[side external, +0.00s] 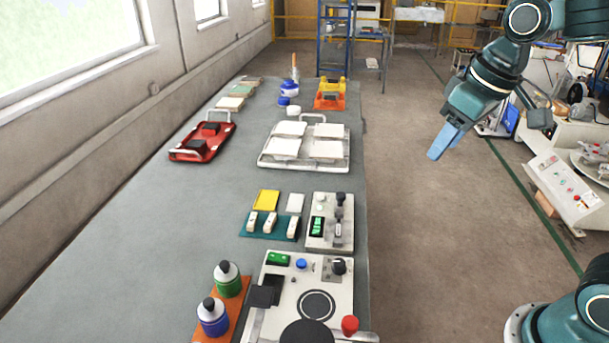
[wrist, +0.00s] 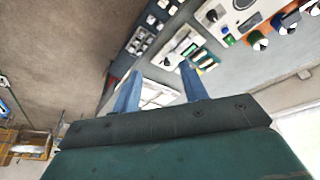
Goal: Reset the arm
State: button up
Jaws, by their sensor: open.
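My gripper (side external: 446,140) hangs in the air to the right of the table, above the floor, with its blue fingers pointing down. It is apart from everything on the table. In the wrist view, the two blue fingers (wrist: 159,92) stand apart with nothing between them, so it is open and empty. Beyond the fingers, the wrist view shows the table with the white tile tray (wrist: 160,95) partly hidden behind them.
The long grey table (side external: 210,215) bears a white tray of tiles (side external: 343,160), a red tray (side external: 177,154), a control box (side external: 347,240), a testing machine (side external: 340,296) and two bottles (side external: 229,286). A white machine (side external: 560,192) stands on the right. The floor between is clear.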

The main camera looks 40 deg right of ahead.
jog(key=s+f+m+t, duration=0.1)
jog(key=s, duration=1)
jog(key=shift+s+f+t, duration=0.15)
jog(key=shift+f+t, duration=0.2)
jog(key=shift+t, duration=0.05)
